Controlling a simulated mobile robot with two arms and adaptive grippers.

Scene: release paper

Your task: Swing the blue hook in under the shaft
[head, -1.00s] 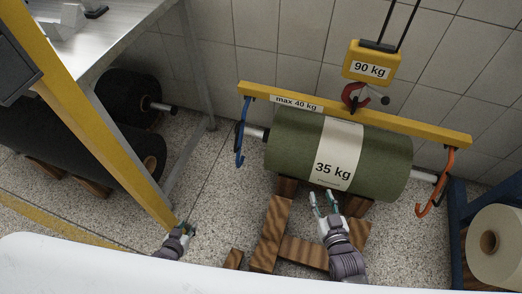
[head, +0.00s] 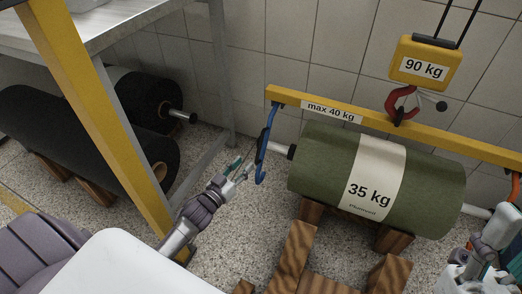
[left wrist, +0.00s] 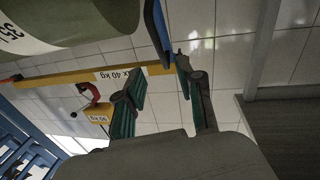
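The blue hook (head: 264,150) hangs from the left end of the yellow beam (head: 345,114), beside the left tip of the shaft (head: 280,149). I cannot tell whether it touches the shaft. The shaft runs through the green roll (head: 325,165) labelled 35 kg. My left gripper (head: 242,168) is open just left of the hook's lower part. In the left wrist view its fingers (left wrist: 160,95) are spread, with the blue hook (left wrist: 157,25) near the fingertips, not gripped. My right gripper (head: 492,238) is near the shaft's right end, partly cut off; its fingers are unclear.
The roll rests on wooden blocks (head: 298,255). A red hook (head: 402,104) under the yellow 90 kg block (head: 425,64) carries the beam. A yellow post (head: 110,130), a metal table (head: 70,30) and black rolls (head: 85,130) stand left. The orange hook (head: 515,190) is at the right edge.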

